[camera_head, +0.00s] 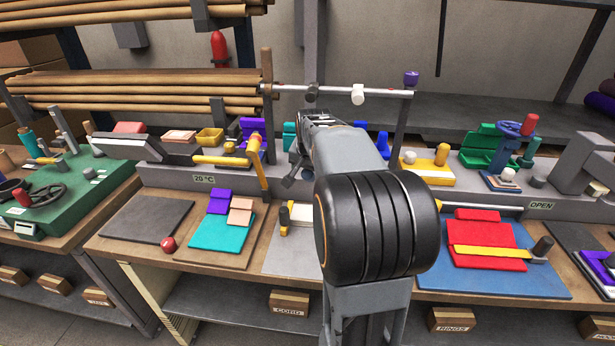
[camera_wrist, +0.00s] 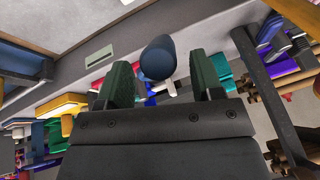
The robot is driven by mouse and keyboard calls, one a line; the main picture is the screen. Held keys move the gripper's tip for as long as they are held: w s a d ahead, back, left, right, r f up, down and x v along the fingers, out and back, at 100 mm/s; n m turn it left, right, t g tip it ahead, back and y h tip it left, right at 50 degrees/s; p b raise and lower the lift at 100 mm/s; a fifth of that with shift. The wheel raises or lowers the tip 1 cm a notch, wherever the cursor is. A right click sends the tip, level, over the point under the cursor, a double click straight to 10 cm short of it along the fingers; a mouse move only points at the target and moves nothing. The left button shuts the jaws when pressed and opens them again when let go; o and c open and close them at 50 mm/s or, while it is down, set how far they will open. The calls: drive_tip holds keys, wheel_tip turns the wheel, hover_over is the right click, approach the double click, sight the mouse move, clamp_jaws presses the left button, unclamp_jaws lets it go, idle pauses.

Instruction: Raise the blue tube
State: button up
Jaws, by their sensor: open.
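A dark blue tube (camera_wrist: 157,58) shows in the wrist view, its rounded end facing the camera. It lies between the two green fingers of my gripper (camera_wrist: 163,76), nearer the left one, with gaps visible on both sides. The gripper is open and holds nothing. Whether the tube is fully between the fingers or a little beyond them I cannot tell. In the head view my arm covers the middle of the bench, and I cannot make out the tube there.
A horizontal metal rod (camera_head: 335,91) crosses above the bench near my arm. A teal felt piece (camera_head: 222,232) lies left and a red one (camera_head: 482,241) right. A dark mat (camera_head: 147,217) at the left is mostly bare. A small red knob (camera_head: 168,244) stands at its edge.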

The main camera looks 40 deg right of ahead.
drive_tip(key=shift+x, duration=1.85)
drive_tip(key=shift+c, duration=0.3)
clamp_jaws()
drive_tip(key=shift+a+r, duration=0.1)
drive_tip(key=shift+r, duration=0.05)
